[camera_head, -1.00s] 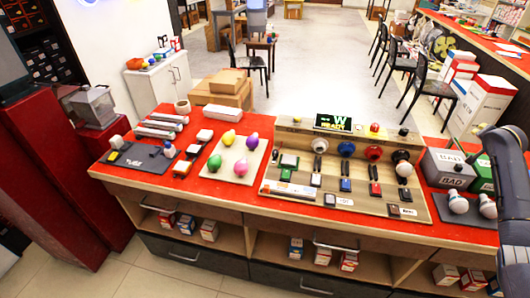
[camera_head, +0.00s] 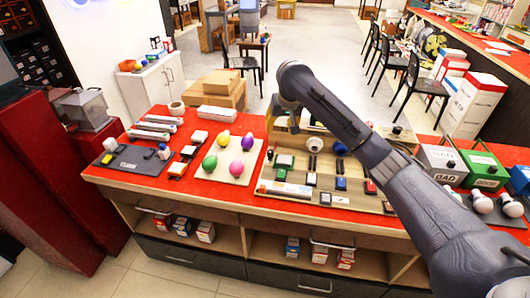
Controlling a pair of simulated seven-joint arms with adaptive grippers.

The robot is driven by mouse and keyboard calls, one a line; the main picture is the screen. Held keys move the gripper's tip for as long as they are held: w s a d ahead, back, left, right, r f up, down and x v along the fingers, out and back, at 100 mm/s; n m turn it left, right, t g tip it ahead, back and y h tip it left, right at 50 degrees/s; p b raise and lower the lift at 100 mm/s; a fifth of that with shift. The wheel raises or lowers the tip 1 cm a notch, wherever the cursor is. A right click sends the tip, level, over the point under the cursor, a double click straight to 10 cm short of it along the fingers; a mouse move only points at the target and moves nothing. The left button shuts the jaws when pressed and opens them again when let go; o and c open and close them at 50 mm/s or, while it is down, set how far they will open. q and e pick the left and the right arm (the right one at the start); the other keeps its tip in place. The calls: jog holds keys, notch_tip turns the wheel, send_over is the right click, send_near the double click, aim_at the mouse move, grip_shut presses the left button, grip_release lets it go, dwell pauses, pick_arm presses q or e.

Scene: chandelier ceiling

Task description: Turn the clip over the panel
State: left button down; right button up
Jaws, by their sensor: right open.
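The wooden test panel (camera_head: 300,198) lies on the red counter at centre right, with small modules and sockets on it. I cannot single out the clip for certain; a small dark upright piece (camera_head: 270,154) stands at the panel's left side, beside a green-and-white module (camera_head: 284,161). My right arm reaches in from the lower right across the panel and hides much of its back and right side. My right gripper (camera_head: 278,106) is near the panel's back left corner, open, mostly hidden by its wrist. My left gripper is not in view.
A pale board (camera_head: 208,177) with several coloured bulbs lies left of the panel. A dark mat (camera_head: 135,164) lies farther left. Cardboard boxes (camera_head: 222,88) stand behind the counter. Grey (camera_head: 440,160) and green (camera_head: 483,170) bins stand at the right, with white bulbs near them.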

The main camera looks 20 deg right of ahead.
jog(key=a, duration=0.2)
send_near(271, 151)
jog(key=shift+n, duration=0.4)
jog(key=x, duration=1)
jog(key=shift+w+a+f, duration=0.1)
jog(key=shift+f, duration=0.05)
grip_shut()
